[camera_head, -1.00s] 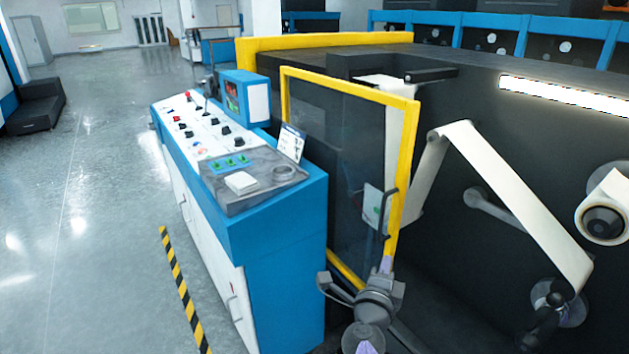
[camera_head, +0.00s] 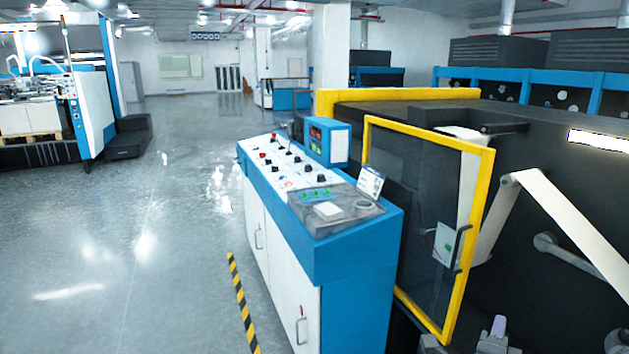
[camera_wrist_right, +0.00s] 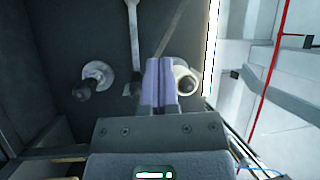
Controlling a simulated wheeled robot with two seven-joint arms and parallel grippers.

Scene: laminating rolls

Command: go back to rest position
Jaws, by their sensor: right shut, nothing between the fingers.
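My right gripper (camera_head: 499,326) shows at the bottom edge of the head view, below the yellow-framed door (camera_head: 457,290). Only its purple fingertips and a bit of grey body are in the picture. In the right wrist view the two purple fingers (camera_wrist_right: 160,84) are pressed together with nothing between them. Behind them are the dark machine face and a pale roll (camera_wrist_right: 186,80). My left gripper is in neither view.
A blue and white control console (camera_head: 345,250) stands left of the door. A striped floor line (camera_head: 242,305) runs beside it. The laminating machine (camera_head: 590,165) with its white web (camera_head: 570,222) fills the right. The floor at left is open.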

